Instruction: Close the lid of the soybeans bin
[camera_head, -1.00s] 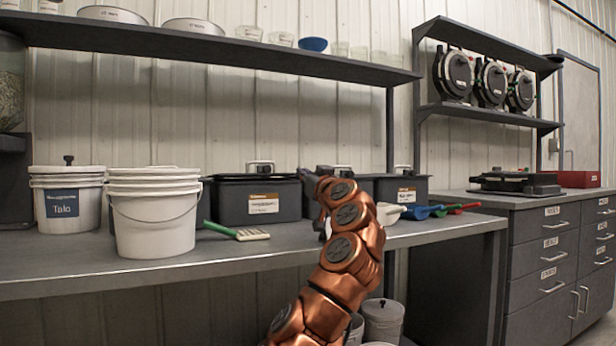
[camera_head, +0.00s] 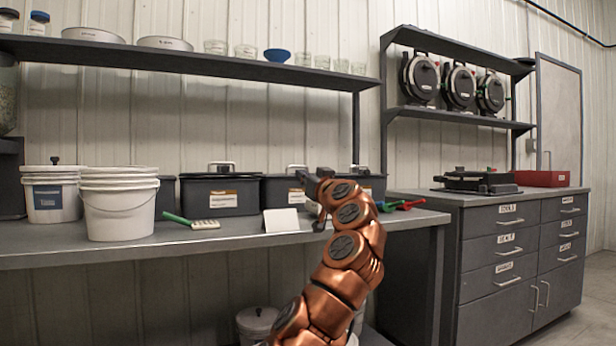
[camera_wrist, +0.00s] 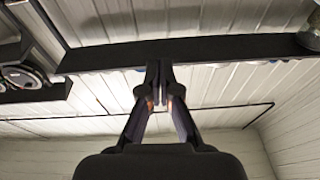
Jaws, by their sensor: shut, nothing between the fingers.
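Several dark lidded bins stand in a row on the bench under the shelf. The left one (camera_head: 232,193), the middle one (camera_head: 275,190) and the right one (camera_head: 374,184) carry labels too small to read, so I cannot tell which is the soybeans bin. The left bin's lid looks shut. My gripper (camera_head: 314,190) is in front of the middle and right bins and partly hides them, so their lids are unclear. In the wrist view my gripper (camera_wrist: 159,72) is shut and empty, with no bin in sight.
A white bucket (camera_head: 120,208) and a labelled tub (camera_head: 52,198) stand on the left of the bench. A green-handled brush (camera_head: 192,221) and a white card (camera_head: 281,220) lie or stand near the front. The shelf (camera_head: 190,64) runs above. Scoops (camera_head: 403,204) lie at right.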

